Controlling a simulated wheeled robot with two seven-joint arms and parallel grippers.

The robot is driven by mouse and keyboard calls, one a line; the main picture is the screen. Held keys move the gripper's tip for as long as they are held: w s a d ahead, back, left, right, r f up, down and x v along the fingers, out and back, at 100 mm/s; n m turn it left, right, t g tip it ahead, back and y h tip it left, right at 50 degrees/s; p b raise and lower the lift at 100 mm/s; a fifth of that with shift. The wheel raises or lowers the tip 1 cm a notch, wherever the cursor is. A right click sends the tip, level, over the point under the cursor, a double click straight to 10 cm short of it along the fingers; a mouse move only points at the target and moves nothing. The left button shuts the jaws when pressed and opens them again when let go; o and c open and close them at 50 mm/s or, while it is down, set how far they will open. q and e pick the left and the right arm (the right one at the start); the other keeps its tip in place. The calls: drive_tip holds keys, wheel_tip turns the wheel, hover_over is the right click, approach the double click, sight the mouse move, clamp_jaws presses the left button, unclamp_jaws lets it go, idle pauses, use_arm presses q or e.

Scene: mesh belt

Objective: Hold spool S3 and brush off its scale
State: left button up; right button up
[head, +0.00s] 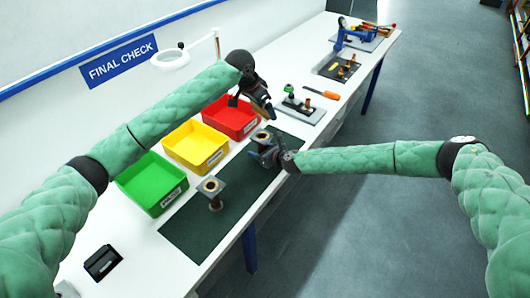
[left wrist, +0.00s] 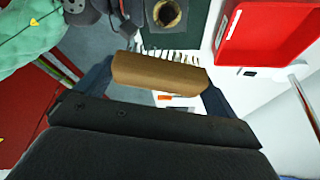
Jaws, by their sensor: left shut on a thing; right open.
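My left gripper (head: 264,108) is shut on a brush, above the dark mat near the red bin. In the left wrist view the brush (left wrist: 160,72) shows a brown wooden block between the fingers, with pale bristles on its far side. A spool (head: 262,136) with a dark square flange and a brass-coloured bore stands on the mat; its top also shows in the left wrist view (left wrist: 166,13). My right gripper (head: 266,155) is open, close beside this spool and partly covering it. I cannot tell whether they touch. No S3 label or scale is readable.
Another spool (head: 211,187) stands nearer on the dark mat (head: 195,238). Green (head: 152,184), yellow (head: 196,146) and red (head: 231,117) bins line the mat's back edge. A ring lamp (head: 170,59) stands behind. Tools and fixtures occupy the table's far end.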

drive_tip(key=shift+w+a, duration=0.1)
drive_tip(key=shift+w, duration=0.05)
clamp_jaws()
drive_tip(key=shift+c, duration=0.5)
unclamp_jaws()
drive_tip(key=c, duration=1.1)
